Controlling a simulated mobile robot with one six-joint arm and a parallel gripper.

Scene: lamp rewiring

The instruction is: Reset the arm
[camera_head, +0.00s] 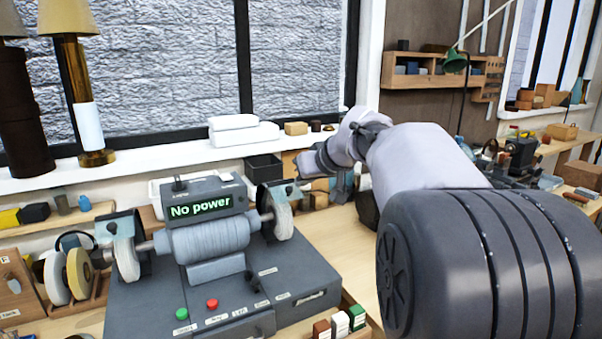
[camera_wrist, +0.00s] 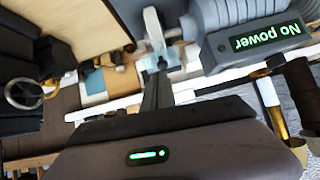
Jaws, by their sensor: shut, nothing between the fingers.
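My gripper (camera_wrist: 158,78) shows in the wrist view as a narrow dark pair of fingers, shut and empty, rising from its wide dark body with a green light. In the head view my arm reaches from the lower right over the bench toward the right side of a grey bench grinder (camera_head: 212,240). The arm's far end is beside the grinder's right wheel (camera_head: 283,220); its fingertips are hard to make out there, and I cannot tell whether they touch anything. The grinder's display (camera_head: 200,207) reads "No power". The display also shows in the wrist view (camera_wrist: 265,38), upside down.
A brass lamp (camera_head: 85,100) stands on the white windowsill (camera_head: 150,162) at the left. Folded white towels (camera_head: 243,133) lie on the sill. Loose grinding wheels (camera_head: 78,272) stand left of the grinder. Small labelled blocks (camera_head: 340,323) sit at the bench's front. My arm hides much of the right bench.

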